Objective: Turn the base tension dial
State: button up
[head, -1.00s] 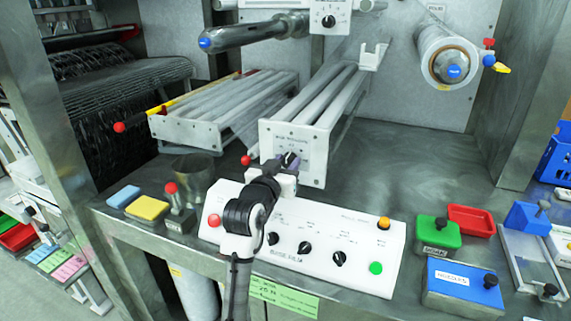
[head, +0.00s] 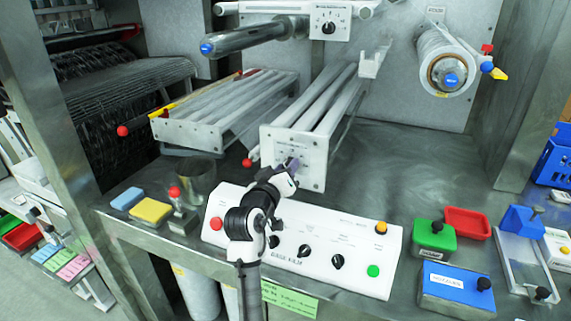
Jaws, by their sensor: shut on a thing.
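The white roller unit's end plate (head: 313,172) faces me, with small dark print near its top that is too small to read. My gripper (head: 292,165) is at the lower middle of this plate, its jaws shut on the base tension dial there. The jaws and wrist cover the dial, so its pointer and setting are hidden. Another dial (head: 329,28), black on a white panel, shows at the top, apart from my gripper.
The white control box (head: 330,225) lies below my arm with several black knobs, a red button (head: 216,223) and a green button (head: 373,271). A metal cup (head: 196,180) stands left. A green box (head: 435,241) and a blue box (head: 458,287) stand right. The steel deck right of the rollers is clear.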

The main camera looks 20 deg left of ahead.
jog(key=shift+n+p, duration=0.65)
jog(key=shift+n, duration=0.55)
jog(key=o, duration=1)
jog(key=shift+c, duration=0.2)
jog(key=s+b, duration=0.4)
jog(key=s, duration=0.9)
jog(key=shift+s+a, duration=0.25)
jog(key=shift+s, duration=0.15)
